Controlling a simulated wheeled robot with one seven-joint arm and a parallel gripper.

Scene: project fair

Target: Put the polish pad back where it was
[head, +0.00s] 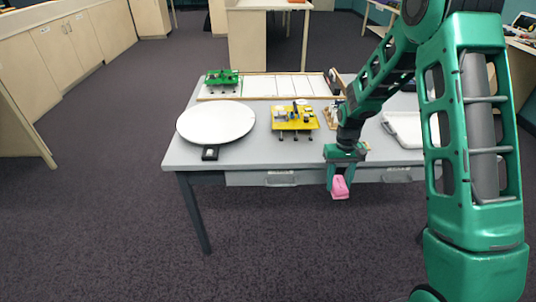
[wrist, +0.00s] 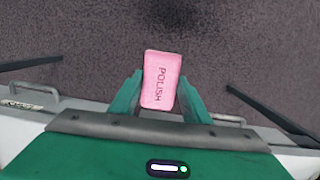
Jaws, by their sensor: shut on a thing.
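The polish pad (head: 340,188) is a pink block, and in the wrist view (wrist: 161,80) the word POLISH shows on its face. My gripper (head: 341,180) is shut on it and holds it in front of the table's front edge, above the dark carpet. In the wrist view my gripper's two green fingers (wrist: 160,95) press on the pad's sides.
The grey table (head: 240,164) has drawers under its front edge. On it are a white round disc (head: 216,122), a yellow board (head: 294,120) with small parts, a green board (head: 222,78), a long white panelled strip (head: 275,86) and a white tray (head: 408,128).

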